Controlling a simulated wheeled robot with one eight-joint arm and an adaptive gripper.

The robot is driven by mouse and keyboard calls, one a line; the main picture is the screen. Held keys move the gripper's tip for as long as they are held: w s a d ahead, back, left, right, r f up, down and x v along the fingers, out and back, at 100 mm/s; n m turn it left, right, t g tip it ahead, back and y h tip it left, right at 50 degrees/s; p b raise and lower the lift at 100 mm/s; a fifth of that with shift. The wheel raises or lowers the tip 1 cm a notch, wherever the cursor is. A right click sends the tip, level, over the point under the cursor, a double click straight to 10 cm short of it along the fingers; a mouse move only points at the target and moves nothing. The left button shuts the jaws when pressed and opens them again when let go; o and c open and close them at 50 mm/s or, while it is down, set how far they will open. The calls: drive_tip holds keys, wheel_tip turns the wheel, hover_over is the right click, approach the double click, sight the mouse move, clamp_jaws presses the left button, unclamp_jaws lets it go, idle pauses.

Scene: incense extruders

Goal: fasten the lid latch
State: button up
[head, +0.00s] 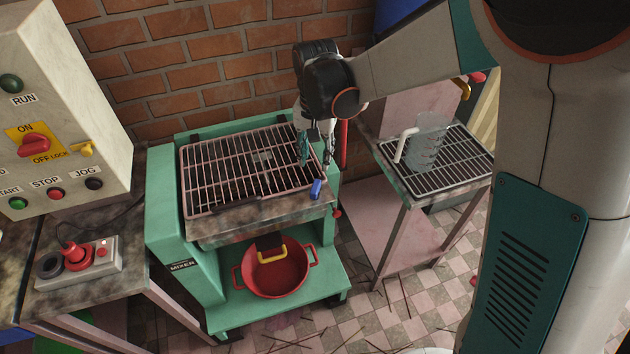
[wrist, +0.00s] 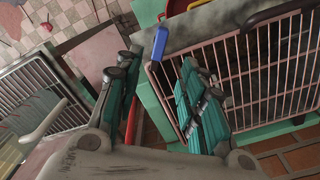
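The mixer's lid is a pinkish barred grille (head: 235,175), lying flat over the top of the green mixer (head: 165,225). A blue latch handle (head: 316,188) sits at the mixer's front right corner, beside the grille's frame. The handle also shows in the wrist view (wrist: 185,45), near the tip of the left finger. I cannot tell whether the latch engages the lid. My gripper (head: 316,155) points down over the right side of the grille, behind the blue handle. In the wrist view its teal-padded fingers (wrist: 174,65) are apart, with nothing between them.
A side table with a rack (head: 450,172) and a clear beaker (head: 427,140) stands to the right. A red pot (head: 275,278) sits on the mixer's lower shelf. A control cabinet (head: 60,110) stands left, a brick wall (head: 205,60) behind. A red upright part (head: 342,145) is close to my gripper.

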sight(315, 186)
wheel_tip(315, 186, down, 11)
drive_tip(key=b, duration=0.3)
clamp_jaws()
